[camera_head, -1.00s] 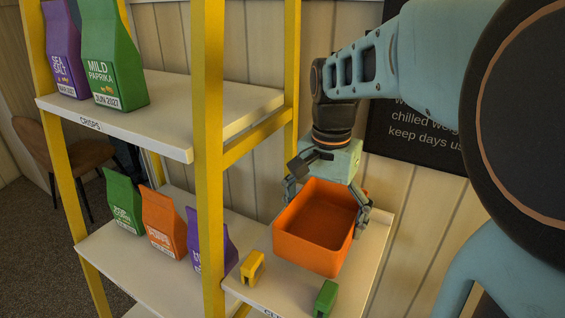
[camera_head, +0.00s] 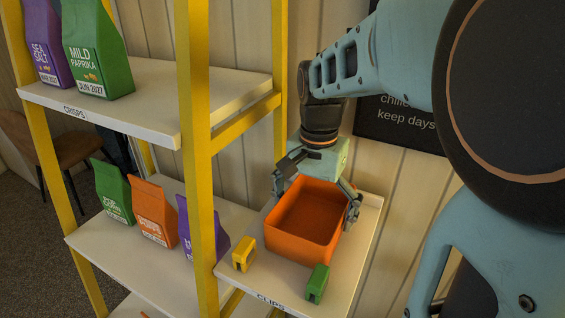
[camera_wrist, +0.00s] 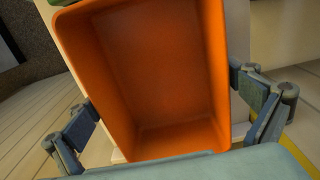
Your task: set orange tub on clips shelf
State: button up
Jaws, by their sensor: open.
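The orange tub (camera_head: 303,222) is an open, empty rectangular box. It sits on the white shelf labelled CLIPS (camera_head: 340,282), towards its back. My gripper (camera_head: 315,190) is at the tub's back end, with its fingers spread on either side of it. The tub's underside is hidden.
A yellow clip (camera_head: 244,254) and a green clip (camera_head: 317,283) stand on the shelf in front of the tub. A yellow post (camera_head: 197,150) rises to the left. Crisp bags (camera_head: 152,212) stand on the neighbouring shelf, and others (camera_head: 95,50) above.

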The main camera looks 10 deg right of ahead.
aim_at(311, 227)
notch_tip(311, 227, up, 12)
jog(key=shift+r+p, duration=0.15)
jog(key=shift+p, duration=0.2)
dwell(0.4)
